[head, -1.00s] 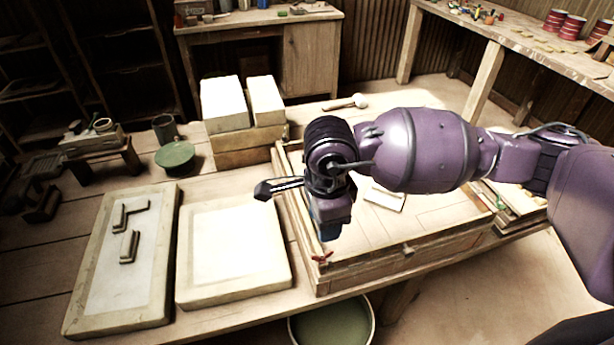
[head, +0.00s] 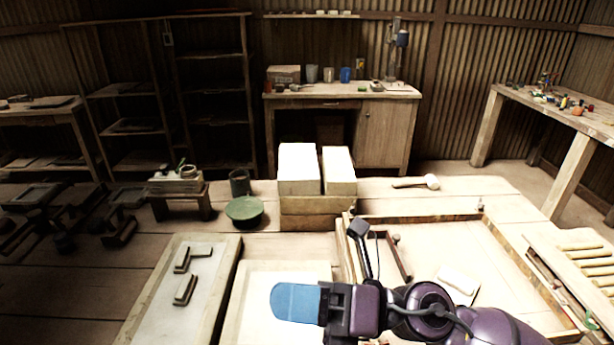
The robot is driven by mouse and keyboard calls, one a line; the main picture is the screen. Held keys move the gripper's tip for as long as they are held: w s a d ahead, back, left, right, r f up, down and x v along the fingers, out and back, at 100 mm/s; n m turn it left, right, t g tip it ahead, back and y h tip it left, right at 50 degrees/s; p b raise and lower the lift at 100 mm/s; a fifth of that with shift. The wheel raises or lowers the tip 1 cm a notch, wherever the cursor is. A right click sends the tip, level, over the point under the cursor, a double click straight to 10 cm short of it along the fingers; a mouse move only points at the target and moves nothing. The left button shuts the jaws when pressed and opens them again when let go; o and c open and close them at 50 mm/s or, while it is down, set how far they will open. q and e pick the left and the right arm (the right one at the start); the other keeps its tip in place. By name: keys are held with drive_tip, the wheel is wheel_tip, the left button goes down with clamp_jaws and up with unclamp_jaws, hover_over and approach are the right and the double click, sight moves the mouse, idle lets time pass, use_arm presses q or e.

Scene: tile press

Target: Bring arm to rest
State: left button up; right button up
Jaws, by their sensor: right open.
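My right arm, purple with a dark wrist, comes in from the bottom right. Its gripper (head: 297,303) points left, low in the picture, in front of the pale square slab (head: 262,275). A broad blue finger shows flat-on and hides the other finger, so the gap between them does not show. Nothing is seen held, and the gripper is open. A thin dark stalk with a small head rises from the wrist. My left gripper is not in view.
A shallow wooden frame (head: 345,262) lies right of the gripper, partly behind my arm. A long slab (head: 150,318) with dark metal pieces lies left. White blocks (head: 299,165) on a wooden block, a green round pan (head: 244,209) and a mallet (head: 431,182) are farther back.

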drive_tip(key=w+d+r+m+t+h, duration=0.1)
drive_tip(key=w+d+m+t+h, duration=0.2)
drive_tip(key=m+t, duration=0.6)
drive_tip(key=w+d+r+m+t+h, duration=0.1)
drive_tip(key=w+d+r+m+t, duration=0.1)
drive_tip(key=w+d+m+t, duration=0.45)
drive_tip(key=d+f+m+t+h, duration=0.4)
drive_tip(key=d+f+m+h, duration=0.55)
drive_tip(key=m+h, duration=0.65)
drive_tip(key=s+d+f+m+g+h, duration=0.2)
drive_tip(key=s+d+f+m+g, duration=0.65)
drive_tip(key=f, duration=0.35)
drive_tip(key=s+d+f+m+g, duration=0.2)
drive_tip(key=s+f+m+g, duration=0.35)
drive_tip(key=s, duration=0.75)
drive_tip(key=w+f+n+t+y, duration=0.1)
drive_tip(key=w+f+t, duration=0.5)
drive_tip(key=f, duration=0.6)
drive_tip(key=shift+w+n+y, duration=0.3)
drive_tip(key=shift+w+n, duration=0.35)
drive_tip(key=shift+w, duration=0.1)
